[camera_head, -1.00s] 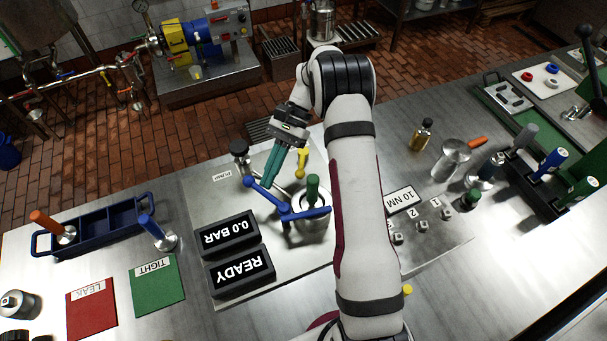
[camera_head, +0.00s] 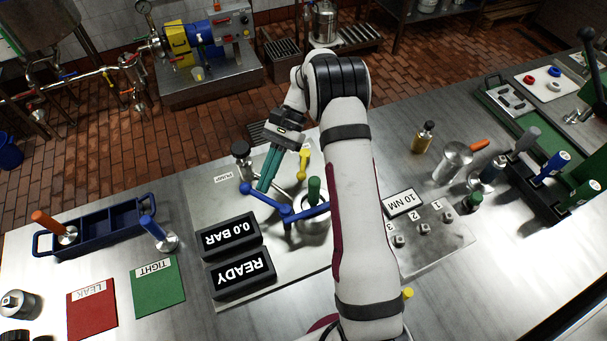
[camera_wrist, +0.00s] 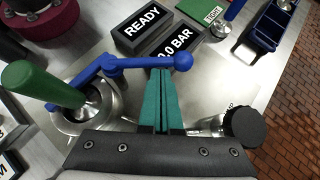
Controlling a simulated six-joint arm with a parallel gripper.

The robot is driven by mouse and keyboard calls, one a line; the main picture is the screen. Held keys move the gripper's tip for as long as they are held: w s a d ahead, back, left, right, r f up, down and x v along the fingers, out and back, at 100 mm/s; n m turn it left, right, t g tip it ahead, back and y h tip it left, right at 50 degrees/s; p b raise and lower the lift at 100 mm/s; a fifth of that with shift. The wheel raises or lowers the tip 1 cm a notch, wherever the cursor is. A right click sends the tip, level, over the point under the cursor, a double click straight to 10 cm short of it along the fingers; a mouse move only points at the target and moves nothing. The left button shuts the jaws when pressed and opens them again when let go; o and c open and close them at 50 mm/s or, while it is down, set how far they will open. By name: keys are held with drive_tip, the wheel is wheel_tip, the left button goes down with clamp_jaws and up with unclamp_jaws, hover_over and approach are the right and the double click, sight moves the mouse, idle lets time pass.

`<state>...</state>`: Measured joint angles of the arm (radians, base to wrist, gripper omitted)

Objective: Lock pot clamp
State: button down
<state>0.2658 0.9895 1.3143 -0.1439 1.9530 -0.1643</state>
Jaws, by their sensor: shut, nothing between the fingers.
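The blue clamp lever (camera_head: 265,198) with ball ends lies over the pot (camera_head: 312,223) on the steel plate. It also shows in the wrist view (camera_wrist: 150,62). A green-handled part (camera_head: 314,190) stands upright in the pot. My gripper (camera_head: 267,187) has its teal fingers shut and empty, pointing down near the lever's ball-ended arm. In the wrist view the fingertips (camera_wrist: 161,74) overlap the lever's arm close to its ball end; I cannot tell whether they touch it. My arm hides part of the lever's other end and the pot's right side in the head view.
A black-knobbed pump (camera_head: 241,150) and a yellow handle (camera_head: 303,163) stand close to my gripper. The "0.0 BAR" (camera_head: 229,238) and "READY" (camera_head: 241,273) displays sit in front. A blue tray (camera_head: 108,229) stands left; red (camera_head: 92,308) and green (camera_head: 158,288) mats lie clear.

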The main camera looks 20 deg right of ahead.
drive_tip(key=v, duration=0.7)
drive_tip(key=shift+d+r, duration=0.15)
drive_tip(key=shift+w+r, duration=0.1)
